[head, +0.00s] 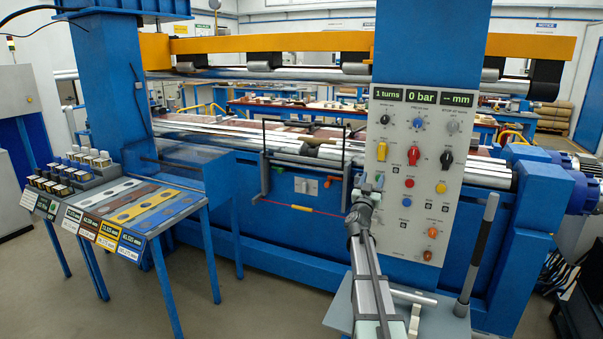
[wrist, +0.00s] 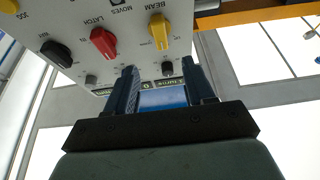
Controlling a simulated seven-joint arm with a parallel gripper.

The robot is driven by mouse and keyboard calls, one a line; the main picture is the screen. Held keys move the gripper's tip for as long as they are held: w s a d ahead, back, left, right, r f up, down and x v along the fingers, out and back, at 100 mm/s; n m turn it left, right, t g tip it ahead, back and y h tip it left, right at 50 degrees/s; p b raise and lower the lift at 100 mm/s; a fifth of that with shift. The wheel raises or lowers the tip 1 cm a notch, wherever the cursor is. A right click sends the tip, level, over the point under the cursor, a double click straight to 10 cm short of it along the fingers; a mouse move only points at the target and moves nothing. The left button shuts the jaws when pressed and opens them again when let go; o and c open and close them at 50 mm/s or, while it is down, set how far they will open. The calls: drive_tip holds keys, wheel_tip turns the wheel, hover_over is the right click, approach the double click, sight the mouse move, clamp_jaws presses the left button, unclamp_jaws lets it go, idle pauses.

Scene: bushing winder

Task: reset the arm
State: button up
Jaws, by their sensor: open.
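My gripper shows at the bottom of the wrist view (wrist: 163,80), its two dark fingers apart with nothing between them. In the head view my gripper (head: 364,187) is in front of the lower left part of the grey control panel (head: 428,215); its fingers are small there. The panel also shows upside down in the wrist view (wrist: 125,55), with a yellow knob (wrist: 158,30), a red knob (wrist: 103,42) and a black knob (wrist: 57,53) beyond the fingers. I cannot tell the exact gap to the panel.
A blue winding machine with long metal rollers (head: 240,132) stands behind the panel. A table at left holds coloured label strips (head: 150,208) and several small blocks (head: 60,175). A grey lever (head: 477,250) stands at right. The floor (head: 255,300) between table and arm is clear.

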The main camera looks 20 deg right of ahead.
drive_tip(key=w+a+f+n+y, duration=0.3)
drive_tip(key=w+a+f+y, duration=0.1)
drive_tip(key=a+f+y, duration=0.55)
drive_tip(key=s+a+f+g+y, duration=0.35)
drive_tip(key=s+f, duration=0.35)
drive_tip(key=f, duration=0.5)
drive_tip(key=s+a+f+g+y, duration=0.3)
drive_tip(key=s+a+f+g, duration=0.3)
drive_tip(key=f, duration=0.6)
drive_tip(key=s+a+f+n+g, duration=0.2)
drive_tip(key=s+a+f, duration=0.6)
drive_tip(key=s, duration=0.9)
drive_tip(key=s+a+f+n+g, duration=0.2)
drive_tip(key=s+a+f+g, duration=0.4)
drive_tip(key=s+f, duration=0.8)
drive_tip(key=s+a+f+n+g, duration=0.2)
drive_tip(key=s+a+f+g, duration=0.3)
drive_tip(key=s, duration=1.5)
drive_tip(key=a+f, duration=0.5)
drive_tip(key=f, duration=0.1)
drive_tip(key=shift+s+f, duration=0.25)
drive_tip(key=shift+f, duration=0.05)
drive_tip(key=shift+d, duration=0.1)
